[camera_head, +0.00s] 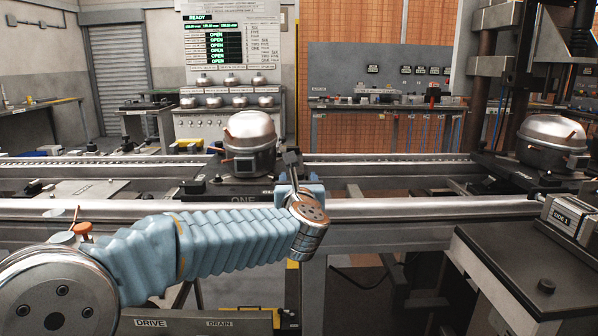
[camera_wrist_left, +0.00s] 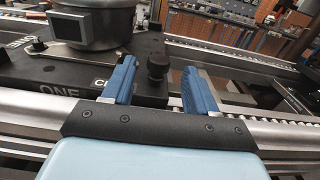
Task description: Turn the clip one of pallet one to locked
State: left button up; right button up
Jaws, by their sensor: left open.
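Pallet one (camera_head: 243,199) is a dark plate marked ONE on the near rail, with a silver domed compressor (camera_head: 250,135) on it. In the left wrist view the pallet (camera_wrist_left: 45,72) fills the left side. A black round-topped knob (camera_wrist_left: 157,66), apparently clip one, stands at its right end, beside lettering partly hidden by a finger. My left gripper (camera_wrist_left: 160,85) is open, its blue fingers either side of the knob in the picture; contact is not visible. In the head view my left gripper (camera_head: 291,170) is at the pallet's right end and hides the clip. The clip's lock state cannot be read.
A second pallet with a compressor (camera_head: 553,140) stands under a press at the right. The near rail (camera_head: 400,208) runs across the front. A dark side table (camera_head: 530,262) is at the lower right. A status board (camera_head: 228,35) stands behind.

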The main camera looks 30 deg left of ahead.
aim_at(298, 175)
pick_arm(q)
jog(key=shift+x, duration=1.9)
grip_shut()
